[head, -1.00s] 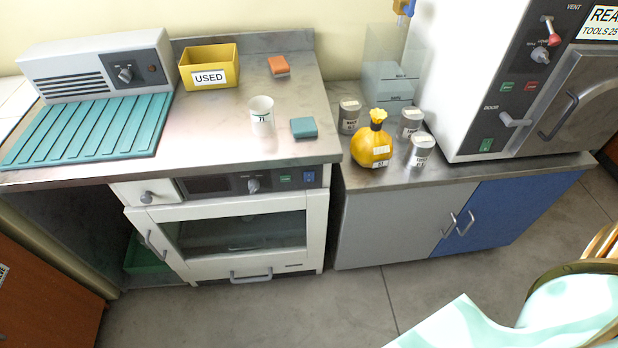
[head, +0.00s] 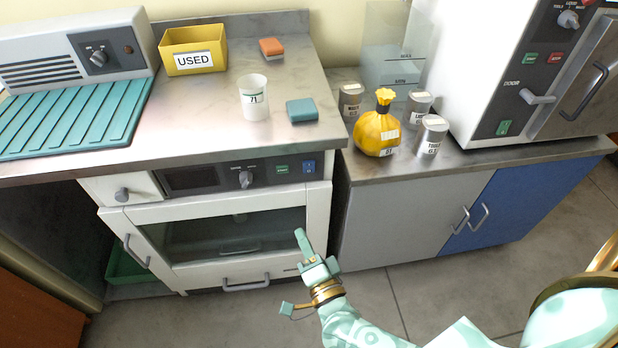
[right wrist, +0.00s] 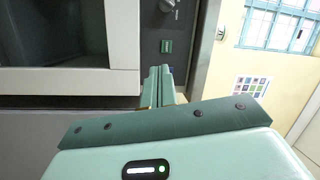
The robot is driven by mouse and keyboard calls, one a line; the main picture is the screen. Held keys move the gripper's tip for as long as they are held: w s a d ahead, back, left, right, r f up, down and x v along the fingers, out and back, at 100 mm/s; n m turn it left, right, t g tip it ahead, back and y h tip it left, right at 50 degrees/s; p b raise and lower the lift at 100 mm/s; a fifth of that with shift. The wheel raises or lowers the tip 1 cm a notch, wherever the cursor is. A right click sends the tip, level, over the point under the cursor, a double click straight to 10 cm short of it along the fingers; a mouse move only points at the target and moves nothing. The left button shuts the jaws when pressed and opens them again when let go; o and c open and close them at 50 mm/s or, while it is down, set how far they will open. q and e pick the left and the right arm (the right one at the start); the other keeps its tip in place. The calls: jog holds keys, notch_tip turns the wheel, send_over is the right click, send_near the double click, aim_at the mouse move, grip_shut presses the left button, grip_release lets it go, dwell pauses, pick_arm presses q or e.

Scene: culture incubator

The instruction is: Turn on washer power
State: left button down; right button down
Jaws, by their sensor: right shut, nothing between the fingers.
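The washer (head: 320,210) is a white under-counter machine with a glass door (head: 235,237) that is shut. Its dark control panel carries a grey knob (head: 245,179), a green button (head: 282,170) and a blue power switch (head: 309,167) at the right end. My right gripper (head: 301,238) is shut and empty, in front of the door's upper right part, below the switch in the head view. In the right wrist view its closed fingers (right wrist: 161,78) point at the panel, just below the green button (right wrist: 167,46). My left gripper is out of view.
The counter above holds a white cup (head: 253,100), a teal block (head: 301,110), a yellow USED bin (head: 193,52) and a teal ribbed mat (head: 70,125). Open floor lies in front.

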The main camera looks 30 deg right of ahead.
aim_at(310, 164)
jog(key=d+r+m+h, duration=0.1)
jog(key=m, duration=0.1)
jog(key=d+m+h, duration=0.1)
jog(key=m+h, duration=0.1)
jog(key=d+r+m+h, duration=0.1)
jog(key=d+m, duration=0.1)
jog(key=shift+s+r+m+g+h, duration=0.3)
jog(key=shift+s+r, duration=0.05)
